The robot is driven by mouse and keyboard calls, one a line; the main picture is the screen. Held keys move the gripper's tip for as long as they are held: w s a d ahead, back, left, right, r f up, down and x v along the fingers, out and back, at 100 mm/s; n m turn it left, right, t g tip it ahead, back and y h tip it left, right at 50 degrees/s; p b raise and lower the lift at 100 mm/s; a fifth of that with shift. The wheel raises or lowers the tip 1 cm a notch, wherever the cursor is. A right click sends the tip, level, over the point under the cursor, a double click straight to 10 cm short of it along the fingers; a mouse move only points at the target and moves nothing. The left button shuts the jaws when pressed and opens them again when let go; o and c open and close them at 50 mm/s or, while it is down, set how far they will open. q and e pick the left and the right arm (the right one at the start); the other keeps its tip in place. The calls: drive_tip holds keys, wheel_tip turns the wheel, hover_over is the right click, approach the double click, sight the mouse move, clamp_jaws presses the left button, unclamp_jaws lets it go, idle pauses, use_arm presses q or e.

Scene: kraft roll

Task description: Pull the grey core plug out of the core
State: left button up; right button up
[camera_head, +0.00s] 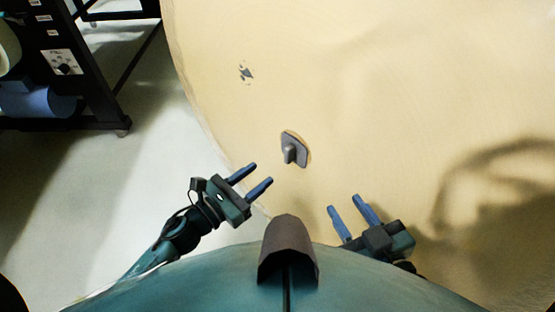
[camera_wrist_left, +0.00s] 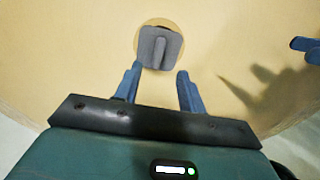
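The grey core plug (camera_head: 294,150) sits in the core opening of the large tan kraft roll (camera_head: 400,80), with a raised handle sticking out of its square plate. It also shows in the left wrist view (camera_wrist_left: 158,46), straight beyond my fingers. My left gripper (camera_head: 262,174) is open and empty, a little below and left of the plug, apart from it. It also shows in the left wrist view (camera_wrist_left: 157,82). My right gripper (camera_head: 346,202) is open and empty, below and right of the plug. Its fingertips show at the right edge of the left wrist view (camera_wrist_left: 305,48). The core is mostly hidden behind the plug.
A dark patch (camera_head: 246,72) marks the roll's face above the plug. A black machine frame (camera_head: 80,80) with a blue cylinder (camera_head: 40,102) stands at the upper left. Pale floor (camera_head: 130,180) is clear left of the roll. Shadows fall on the roll's right side.

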sight(286, 155)
use_arm(q)
drive_tip(key=x, duration=0.9)
drive_tip(key=shift+w+d+b, duration=0.15)
drive_tip(key=shift+b, duration=0.2)
clamp_jaws()
drive_tip(key=shift+f, duration=0.1)
drive_tip(key=shift+v, duration=2.2)
drive_tip(key=v, duration=0.8)
drive_tip(key=shift+s+a, duration=0.2)
drive_tip(key=shift+s, duration=0.05)
